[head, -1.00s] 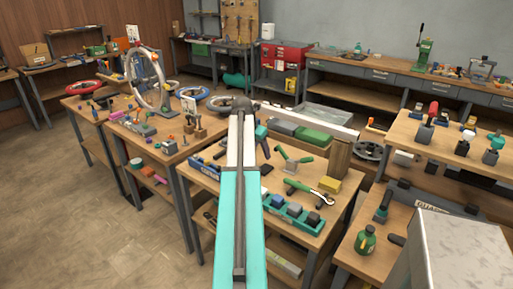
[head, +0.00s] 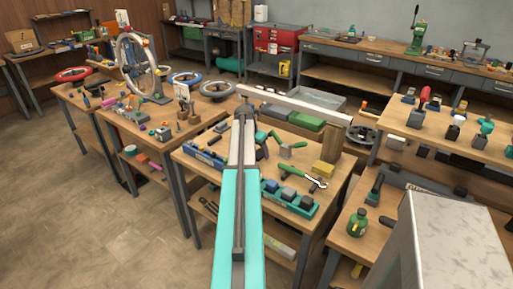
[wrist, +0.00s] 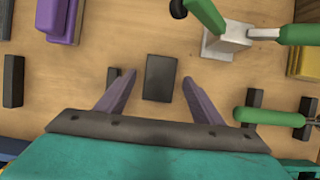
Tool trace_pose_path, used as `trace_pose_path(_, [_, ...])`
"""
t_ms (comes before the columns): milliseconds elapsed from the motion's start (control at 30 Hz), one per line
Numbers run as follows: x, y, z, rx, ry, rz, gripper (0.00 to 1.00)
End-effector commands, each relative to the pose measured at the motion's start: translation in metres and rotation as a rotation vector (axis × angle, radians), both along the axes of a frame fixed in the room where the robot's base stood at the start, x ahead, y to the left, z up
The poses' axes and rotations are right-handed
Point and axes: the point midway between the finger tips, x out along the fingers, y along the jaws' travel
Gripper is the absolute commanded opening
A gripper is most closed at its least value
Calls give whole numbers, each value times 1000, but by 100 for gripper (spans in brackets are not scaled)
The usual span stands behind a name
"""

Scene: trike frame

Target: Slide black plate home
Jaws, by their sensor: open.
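A black plate (wrist: 160,77), small and rectangular, lies on the wooden bench top in the wrist view. My gripper (wrist: 159,84) is open, with one finger on each side of the plate and a gap on both sides. No contact shows. In the head view my arm reaches out over the middle workbench (head: 215,165), and it hides the gripper's jaws. The plate cannot be clearly picked out there.
Small dark blocks (wrist: 13,80) lie left and right of the fingers. A purple part (wrist: 58,18) is upper left, a yellow block (wrist: 305,62) upper right.

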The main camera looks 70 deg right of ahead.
Motion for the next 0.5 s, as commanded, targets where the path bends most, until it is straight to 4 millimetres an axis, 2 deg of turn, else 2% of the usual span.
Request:
trace_pose_path(333, [0,-1,-2,0,0,0,61])
trace_pose_path(500, [0,0,-2,0,0,1,34])
